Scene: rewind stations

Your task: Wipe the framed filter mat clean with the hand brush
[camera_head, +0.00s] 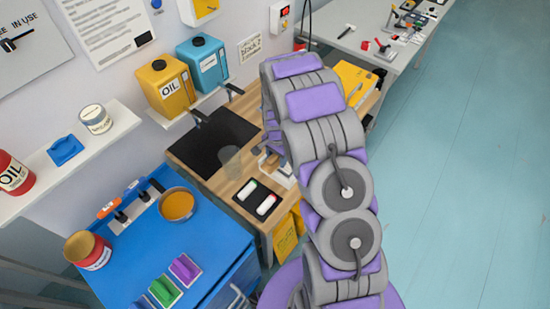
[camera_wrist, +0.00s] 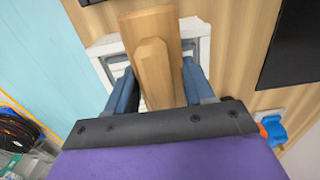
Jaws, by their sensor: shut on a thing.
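The hand brush (camera_wrist: 148,28) shows in the wrist view as a pale wooden handle and block. My gripper (camera_wrist: 157,78) is shut on the handle, with one blue-grey finger on each side. The framed filter mat (camera_wrist: 108,50) lies beyond the brush on the wooden bench, and only parts of its white frame show around the brush. In the head view a piece of the frame (camera_head: 284,172) shows beside my arm, which covers most of this spot. The bristles are hidden, so I cannot tell whether they touch the mat.
The wooden bench (camera_head: 228,185) carries a black panel (camera_head: 200,140) and a black tray (camera_head: 247,202) with two pads. A blue cart (camera_head: 215,240) holds tins and coloured brushes. Oil and blue cans (camera_head: 203,62) stand on a wall shelf. The floor (camera_head: 470,180) at right is clear.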

